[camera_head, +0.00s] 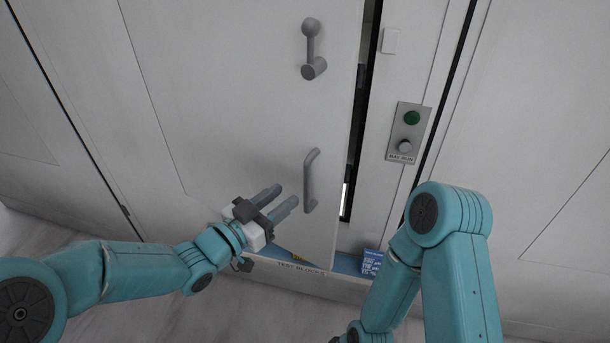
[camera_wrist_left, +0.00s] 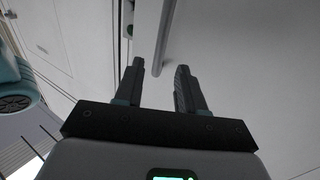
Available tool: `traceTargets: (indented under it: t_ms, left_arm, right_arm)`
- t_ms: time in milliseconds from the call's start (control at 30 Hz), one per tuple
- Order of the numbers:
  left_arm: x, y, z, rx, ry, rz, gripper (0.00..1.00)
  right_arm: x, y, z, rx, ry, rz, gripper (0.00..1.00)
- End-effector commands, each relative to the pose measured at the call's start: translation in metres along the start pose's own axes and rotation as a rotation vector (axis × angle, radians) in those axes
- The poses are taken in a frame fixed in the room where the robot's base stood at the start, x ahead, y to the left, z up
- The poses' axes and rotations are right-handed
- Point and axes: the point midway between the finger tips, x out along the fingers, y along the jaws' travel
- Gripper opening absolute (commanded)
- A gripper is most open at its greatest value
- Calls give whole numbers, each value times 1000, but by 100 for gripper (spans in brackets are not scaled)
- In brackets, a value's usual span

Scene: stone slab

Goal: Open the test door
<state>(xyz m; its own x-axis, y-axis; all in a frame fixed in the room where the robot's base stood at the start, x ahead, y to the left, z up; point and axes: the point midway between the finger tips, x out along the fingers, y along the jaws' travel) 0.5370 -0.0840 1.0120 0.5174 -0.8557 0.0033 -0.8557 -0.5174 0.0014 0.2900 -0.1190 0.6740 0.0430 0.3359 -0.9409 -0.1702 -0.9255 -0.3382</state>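The test door (camera_head: 230,95) is a pale grey panel standing slightly ajar, with a dark gap along its right edge. A grey bar handle (camera_head: 311,180) is fixed low near that edge, and a lever handle (camera_head: 313,45) sits above it. My left gripper (camera_head: 284,198) is open and empty, just left of the bar handle. In the left wrist view the two fingers (camera_wrist_left: 160,75) are apart, and the bar handle (camera_wrist_left: 162,40) shows just beyond them. I see no clear contact. My right arm reaches down at the lower right; its gripper is not clearly visible.
A small panel (camera_head: 408,132) with a green button and a grey knob is on the frame right of the gap. A blue box (camera_head: 371,262) stands on a blue surface near the door's lower edge. A label strip (camera_head: 300,269) runs below the door.

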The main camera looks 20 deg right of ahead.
Motion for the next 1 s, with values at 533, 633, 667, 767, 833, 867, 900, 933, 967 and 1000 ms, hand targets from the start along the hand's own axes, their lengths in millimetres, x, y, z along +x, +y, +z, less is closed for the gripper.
traceTargets:
  t_ms: [533, 633, 667, 767, 833, 867, 900, 933, 967, 1000]
  left_arm:
    - [81, -1, 0, 0, -1, 0, 39]
    - [82, -2, 0, -1, -1, -1, 39]
    - [82, -2, 0, -1, -1, -1, 39]
    - [81, -2, 0, -1, -1, -1, 39]
    - [81, -2, 0, -1, -1, -1, 26]
    - [81, -2, 0, -1, -1, -1, 16]
    - [81, -2, 0, 0, -1, 0, 3]
    - [81, -2, 0, 0, -1, 0, 0]
    - [81, -2, 0, 0, -1, 0, 0]
    - [81, -1, 0, 0, -1, 0, 0]
  right_arm:
    - [-18, -6, 0, 0, 0, 0, 38]
    - [-18, -6, 0, 0, 0, 0, 38]
    - [-18, -6, 0, 0, 0, 0, 38]
    - [-18, -6, 0, 0, 0, 0, 38]
    - [-18, -6, 0, 0, 0, 0, 38]
    - [-18, -6, 0, 0, 0, 0, 38]
    - [-18, -6, 0, 0, 0, 0, 38]
    - [-18, -6, 0, 0, 0, 0, 38]
    - [-18, -6, 0, 0, 0, 0, 38]
    - [-18, -6, 0, 0, 0, 0, 38]
